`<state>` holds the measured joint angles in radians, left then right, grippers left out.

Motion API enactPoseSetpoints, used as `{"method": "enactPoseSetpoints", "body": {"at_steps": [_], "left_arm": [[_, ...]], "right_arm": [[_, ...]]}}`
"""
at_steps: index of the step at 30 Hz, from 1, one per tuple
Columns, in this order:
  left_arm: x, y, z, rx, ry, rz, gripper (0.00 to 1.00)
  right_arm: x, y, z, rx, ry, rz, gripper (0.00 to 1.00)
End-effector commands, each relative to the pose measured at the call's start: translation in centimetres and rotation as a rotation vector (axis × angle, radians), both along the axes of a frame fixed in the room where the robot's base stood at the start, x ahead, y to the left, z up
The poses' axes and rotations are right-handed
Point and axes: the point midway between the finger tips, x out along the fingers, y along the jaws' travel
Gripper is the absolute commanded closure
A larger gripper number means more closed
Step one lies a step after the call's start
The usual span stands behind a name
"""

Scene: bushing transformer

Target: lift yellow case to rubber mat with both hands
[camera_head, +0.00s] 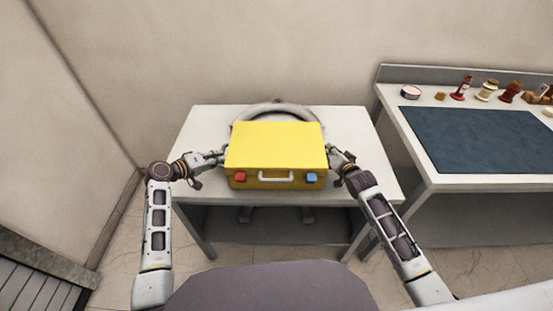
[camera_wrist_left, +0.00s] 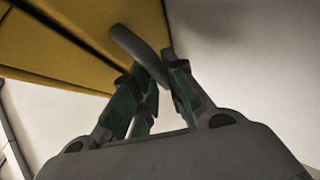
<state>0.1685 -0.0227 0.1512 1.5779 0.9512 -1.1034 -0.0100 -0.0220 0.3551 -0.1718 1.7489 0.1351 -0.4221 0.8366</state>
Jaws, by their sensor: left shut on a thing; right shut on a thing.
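The yellow case (camera_head: 276,146) is a closed box with a white front handle, a red latch and a blue latch. In the head view it is over the white table, upright and level; I cannot tell whether it touches the tabletop. My left gripper (camera_head: 218,156) is at its left side and my right gripper (camera_head: 334,156) at its right side. In the left wrist view, my left gripper (camera_wrist_left: 152,75) is shut on a grey side handle (camera_wrist_left: 135,45) beside the yellow case (camera_wrist_left: 95,30). The right fingertips are mostly hidden. The dark blue rubber mat (camera_head: 480,140) lies bare on the right-hand bench.
The white table (camera_head: 195,125) holds a grey round object (camera_head: 278,106) behind the case. The bench (camera_head: 395,105) stands to the right, with a gap between. Several small items, including a red spool-like piece (camera_head: 462,88), line its back edge. Walls stand behind and left.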

Motion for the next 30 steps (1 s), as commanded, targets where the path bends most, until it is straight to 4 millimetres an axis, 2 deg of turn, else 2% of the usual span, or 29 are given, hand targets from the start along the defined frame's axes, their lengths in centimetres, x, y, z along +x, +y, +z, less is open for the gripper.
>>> {"method": "enactPoseSetpoints", "body": {"at_steps": [13,30], "left_arm": [[0.1,0.1,0.5,0.001,-0.003,0.002,1.0],[0.1,0.1,2.5,0.0,-0.004,0.002,1.0]], "right_arm": [[0.1,-0.1,0.6,-0.001,-0.004,-0.001,1.0],[0.1,-0.1,2.6,-0.001,-0.005,-0.002,1.0]]}}
